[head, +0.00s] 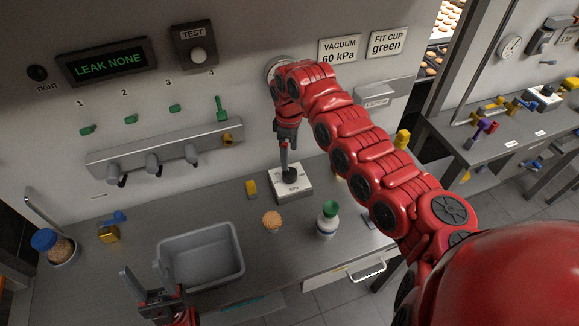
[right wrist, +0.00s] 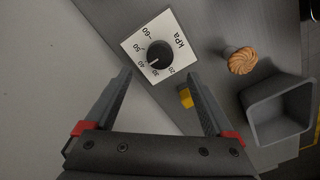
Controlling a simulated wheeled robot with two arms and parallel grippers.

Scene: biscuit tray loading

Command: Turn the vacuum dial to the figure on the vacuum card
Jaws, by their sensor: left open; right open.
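The vacuum card (head: 340,50) on the wall reads 60 kPa. The vacuum dial (head: 291,175) is a dark round knob on a white-topped box (head: 303,190) on the bench. My left gripper (head: 150,292) is open and empty beside the grey bin.
A grey bin (head: 240,255) stands at the bench front. The wall display (head: 108,62) reads LEAK NONE. A rail with levers (head: 165,150) is at left.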

